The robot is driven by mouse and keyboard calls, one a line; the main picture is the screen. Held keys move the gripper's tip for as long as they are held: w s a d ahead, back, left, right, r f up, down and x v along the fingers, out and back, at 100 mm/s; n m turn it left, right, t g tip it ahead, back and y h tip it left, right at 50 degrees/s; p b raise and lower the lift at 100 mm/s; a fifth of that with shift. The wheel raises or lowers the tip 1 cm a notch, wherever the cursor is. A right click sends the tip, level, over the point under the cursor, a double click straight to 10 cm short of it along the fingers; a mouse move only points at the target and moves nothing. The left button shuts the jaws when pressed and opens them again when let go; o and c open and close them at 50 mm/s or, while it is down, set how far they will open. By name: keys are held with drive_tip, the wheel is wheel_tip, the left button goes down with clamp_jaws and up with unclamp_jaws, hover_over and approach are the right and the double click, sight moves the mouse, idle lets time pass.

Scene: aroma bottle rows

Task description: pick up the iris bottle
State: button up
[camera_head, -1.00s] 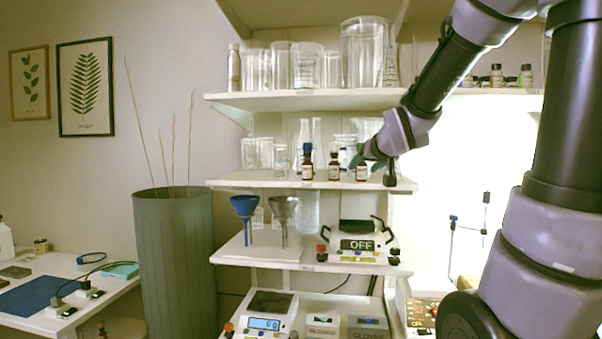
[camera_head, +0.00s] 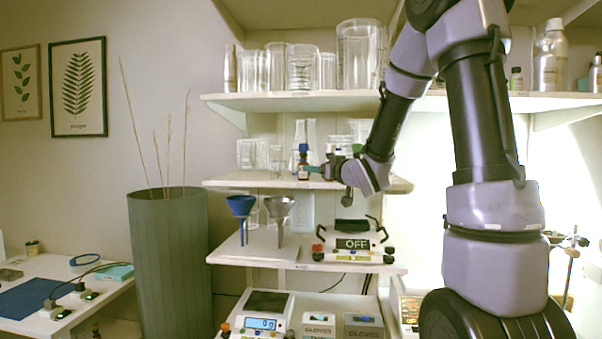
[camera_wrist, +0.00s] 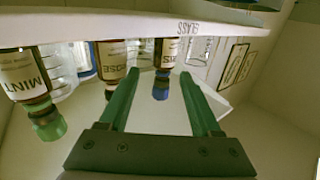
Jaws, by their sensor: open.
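The iris bottle, taken as the small brown one with a blue cap (camera_head: 303,149), stands upright on the middle shelf at the left end of the bottle row. In the upside-down wrist view this bottle (camera_wrist: 166,55) shows between the far ends of my fingers; its label is hard to read. My gripper (camera_head: 312,168) reaches in from the right at bottle height. In the wrist view my gripper (camera_wrist: 160,76) is open, with green fingers either side of the blue-capped bottle's line. Contact cannot be told.
The ROSE bottle (camera_wrist: 108,62) is close beside the left finger in the wrist view. The green-capped MINT bottle (camera_wrist: 28,85) is farther left. Clear glassware (camera_head: 254,153) stands behind and left on the middle shelf (camera_head: 240,181). Another shelf (camera_head: 290,101) lies above.

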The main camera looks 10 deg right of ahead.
sight(300, 163)
drive_tip(key=shift+x, duration=5.6)
clamp_jaws()
drive_tip(key=shift+r, duration=0.2)
